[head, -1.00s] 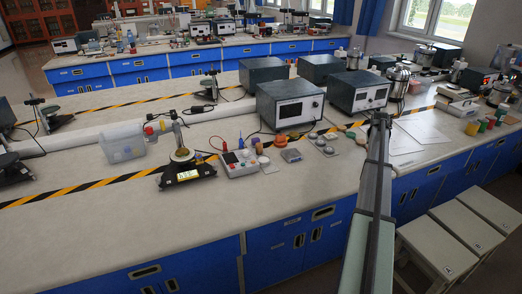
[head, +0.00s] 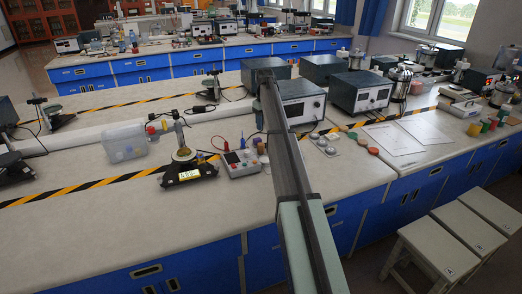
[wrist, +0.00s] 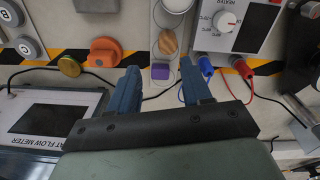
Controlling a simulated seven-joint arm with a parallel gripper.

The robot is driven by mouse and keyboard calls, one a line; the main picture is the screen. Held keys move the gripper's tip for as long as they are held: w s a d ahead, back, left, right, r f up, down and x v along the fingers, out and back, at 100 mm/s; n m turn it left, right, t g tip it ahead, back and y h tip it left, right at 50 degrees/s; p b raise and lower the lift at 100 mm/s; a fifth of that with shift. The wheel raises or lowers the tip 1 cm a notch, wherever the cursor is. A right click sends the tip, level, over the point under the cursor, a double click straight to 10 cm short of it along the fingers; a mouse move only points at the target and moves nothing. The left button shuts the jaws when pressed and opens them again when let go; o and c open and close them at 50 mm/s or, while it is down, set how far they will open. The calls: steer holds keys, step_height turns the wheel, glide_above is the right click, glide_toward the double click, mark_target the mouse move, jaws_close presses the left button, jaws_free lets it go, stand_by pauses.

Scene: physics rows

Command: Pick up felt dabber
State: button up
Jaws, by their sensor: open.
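A small purple block (wrist: 160,73) shows in the wrist view, between my fingertips in the picture. It may be the felt dabber, but I cannot tell for sure. A small piece with a round wooden top (wrist: 168,42) is just beyond it. My gripper (wrist: 160,67) is open, with its two blue fingers apart and nothing held. The fingers look to be above the table, and I see no contact. In the head view a small purple piece (head: 261,149) stands right of the control box; my arm hides the gripper there.
The control box (wrist: 228,22) has blue (wrist: 206,66) and red (wrist: 242,68) plugs with loose wires. An orange knobbed piece (wrist: 104,52) and an olive disc (wrist: 69,66) lie left of the purple block. The heat flow meter (wrist: 45,118) is close to my gripper at lower left.

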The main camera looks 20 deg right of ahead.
mark_target(261, 144)
steer(key=f, duration=0.9)
steer(key=a+f, duration=0.1)
steer(key=f, duration=0.3)
steer(key=shift+w+a+f, duration=0.1)
steer(key=shift+w+f, duration=0.15)
steer(key=c, duration=0.9)
steer(key=shift+r, duration=5)
